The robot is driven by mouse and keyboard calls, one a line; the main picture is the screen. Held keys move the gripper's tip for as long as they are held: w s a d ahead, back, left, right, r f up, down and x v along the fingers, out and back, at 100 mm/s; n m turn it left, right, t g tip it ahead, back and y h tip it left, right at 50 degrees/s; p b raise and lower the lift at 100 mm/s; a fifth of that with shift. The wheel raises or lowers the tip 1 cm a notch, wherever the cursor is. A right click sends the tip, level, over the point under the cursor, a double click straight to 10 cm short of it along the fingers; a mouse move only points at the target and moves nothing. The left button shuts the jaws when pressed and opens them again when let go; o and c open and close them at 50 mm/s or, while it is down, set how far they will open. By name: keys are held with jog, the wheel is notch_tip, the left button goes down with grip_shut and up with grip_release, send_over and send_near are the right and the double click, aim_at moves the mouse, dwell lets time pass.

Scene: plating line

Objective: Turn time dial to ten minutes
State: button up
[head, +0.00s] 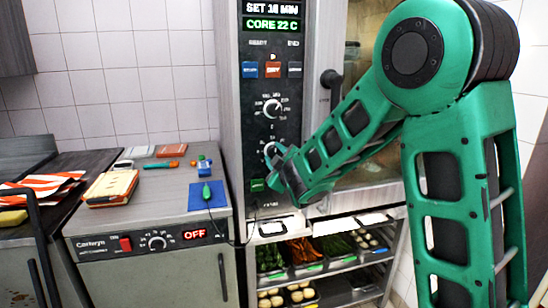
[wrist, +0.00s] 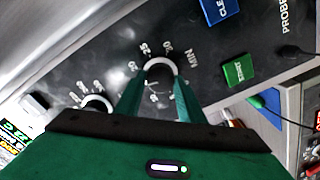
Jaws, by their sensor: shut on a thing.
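The time dial (wrist: 160,72) is a dark knob with a pale rim, ringed by numbers and a "MIN" label on the oven's black panel. My gripper (wrist: 157,95) is shut on it, with one green finger on each side. In the head view the time dial (head: 270,149) is the lower of two dials, partly hidden by my gripper (head: 275,160). The pointer is hard to read. The oven display (head: 270,15) shows "SET", a two-digit number starting with 1 whose second digit is blurred, and "MIN", above "CORE 22 C".
A second dial (head: 272,107) is just above, with blue, red and black buttons (head: 272,69) higher up. A green start button (wrist: 239,70) is near the time dial. A probe (head: 207,193) lies on a blue mat on the left counter. Trays of vegetables (head: 300,250) sit below the oven.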

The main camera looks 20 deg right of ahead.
jog(key=n, duration=0.5)
jog(key=shift+a+n, duration=0.1)
jog(key=shift+n, duration=0.2)
jog(key=n, duration=0.5)
jog(key=shift+f, duration=0.15)
jog(key=shift+a+n, duration=0.1)
jog(key=shift+n, duration=0.3)
jog(key=shift+f, duration=0.1)
jog(key=o, duration=1)
jog(key=shift+s, duration=0.1)
jog(key=s, duration=1)
jog(key=shift+s, duration=0.2)
